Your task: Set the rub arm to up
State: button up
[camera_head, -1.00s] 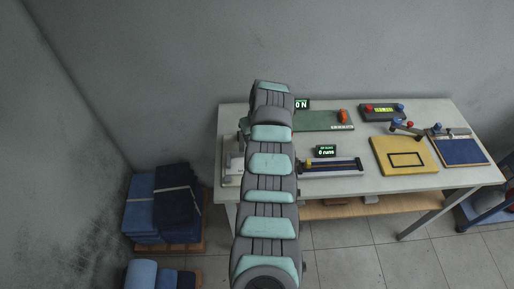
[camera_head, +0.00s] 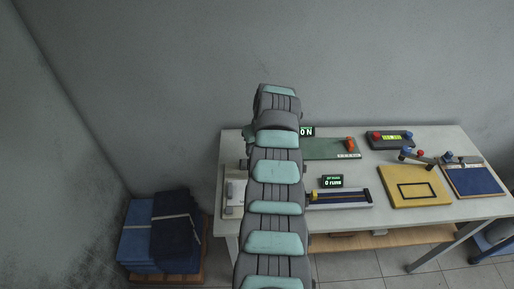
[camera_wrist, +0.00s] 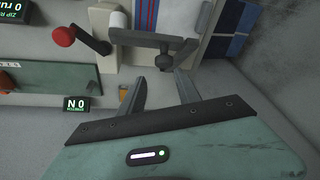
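In the wrist view, a grey arm (camera_wrist: 165,42) with a pale cylindrical end crosses just beyond my gripper; it appears to be the rub arm. A dark lever with a red ball knob (camera_wrist: 62,36) extends from its left side. My gripper (camera_wrist: 160,77) is open, with its two fingers apart and nothing clearly between them. The fingertips are close to the grey arm; I cannot tell whether they touch it. In the head view, my arm hides the gripper and most of the device with the white base (camera_head: 233,197) at the table's left end.
The zip display (camera_head: 332,182), green board (camera_head: 325,148), button box (camera_head: 390,140), yellow plate (camera_head: 435,192) and blue pad (camera_head: 474,181) stand on the white table (camera_head: 400,222). The wall is behind the table.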

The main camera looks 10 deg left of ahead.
jog(key=shift+o, duration=0.4)
jog(key=shift+a, duration=0.1)
jog(key=v, duration=1)
jog(key=shift+r+b, duration=0.3)
jog(key=shift+r, duration=0.1)
jog(key=shift+s, duration=0.1)
